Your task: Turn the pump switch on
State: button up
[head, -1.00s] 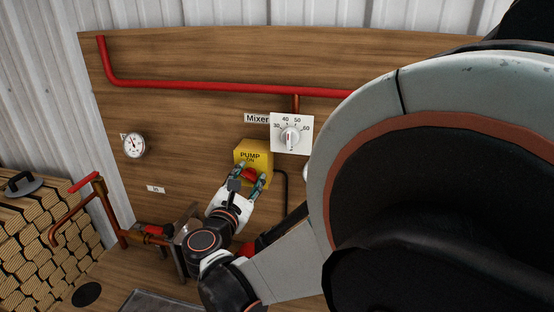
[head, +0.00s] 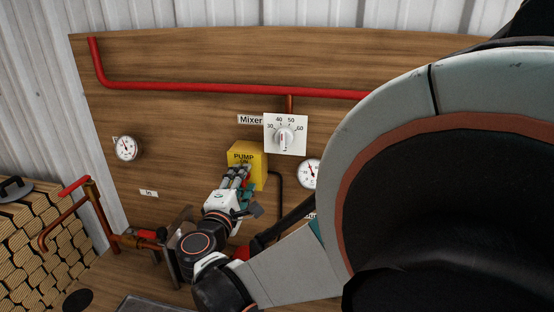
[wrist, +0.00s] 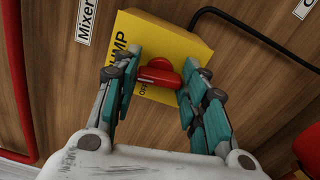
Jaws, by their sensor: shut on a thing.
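The yellow pump box (head: 259,166), marked "PUMP", is fixed to the wooden panel. In the wrist view, its red switch (wrist: 159,72) shows on the yellow face (wrist: 196,48), with the word "OFF" partly visible beside it. My gripper (wrist: 160,70) has its teal-padded fingers on both ends of the red handle and is shut on it. In the head view, my gripper (head: 236,176) is at the front of the box and its fingers hide the switch. Which mark the switch points to cannot be told.
A white mixer dial (head: 286,134) is above and right of the box, with a round gauge (head: 310,173) below it. A black cable (wrist: 245,17) leaves the box. Red pipe (head: 200,87) runs above. Stacked firewood (head: 30,230) stands at left.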

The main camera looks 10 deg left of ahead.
jog(key=shift+m, duration=0.9)
jog(key=shift+f, duration=0.1)
jog(key=o, duration=1.1)
jog(key=shift+c, duration=0.2)
